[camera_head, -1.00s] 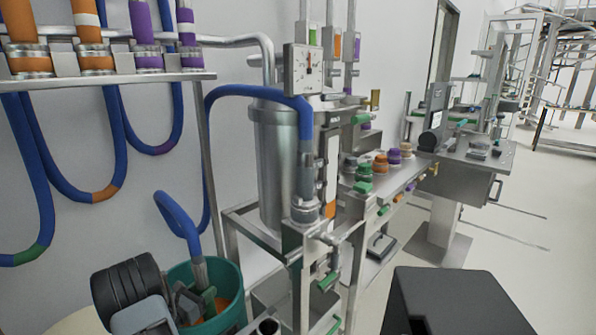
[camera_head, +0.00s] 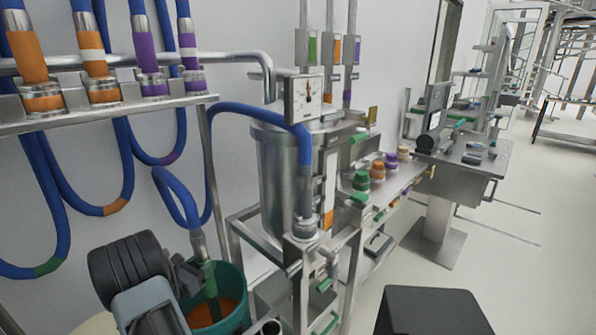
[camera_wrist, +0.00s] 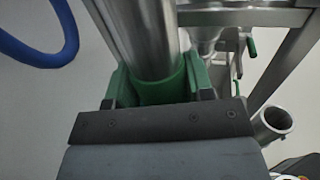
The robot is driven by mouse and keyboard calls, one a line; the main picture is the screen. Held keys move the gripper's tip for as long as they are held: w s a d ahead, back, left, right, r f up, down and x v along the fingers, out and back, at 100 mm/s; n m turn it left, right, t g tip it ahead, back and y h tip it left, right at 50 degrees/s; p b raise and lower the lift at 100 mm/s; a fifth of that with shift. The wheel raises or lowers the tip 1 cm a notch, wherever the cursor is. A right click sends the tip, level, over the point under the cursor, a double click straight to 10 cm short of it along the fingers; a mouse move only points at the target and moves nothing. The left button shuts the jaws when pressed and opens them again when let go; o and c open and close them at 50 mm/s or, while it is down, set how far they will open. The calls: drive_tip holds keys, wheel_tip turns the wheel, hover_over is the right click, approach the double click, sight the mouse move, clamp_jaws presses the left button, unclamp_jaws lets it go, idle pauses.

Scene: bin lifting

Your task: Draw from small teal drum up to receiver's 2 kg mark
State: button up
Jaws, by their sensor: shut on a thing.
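The small teal drum (camera_head: 241,296) stands at the lower left of the head view, open at the top, with orange contents. My gripper (camera_head: 198,275) is over it, shut on the green grip of a metal lance (camera_head: 198,243). The lance is upright and its lower part reaches into the drum; I cannot tell whether its tip touches the contents. A blue hose (camera_head: 172,185) loops from its top. In the wrist view, the green grip (camera_wrist: 160,88) sits between the fingers. The steel receiver (camera_head: 275,185) stands behind, with a white dial (camera_head: 304,98) whose needle points about upward.
A hose rack (camera_head: 130,110) with orange- and purple-banded couplings crosses the upper left. A steel frame with a valve (camera_head: 322,250) stands right of the drum. A bench (camera_head: 405,172) carries coloured caps. Open floor lies at the right.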

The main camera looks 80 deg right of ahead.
wheel_tip(320, 180, up, 22)
drive_tip(key=p, duration=1.4)
drive_tip(key=shift+r, duration=0.1)
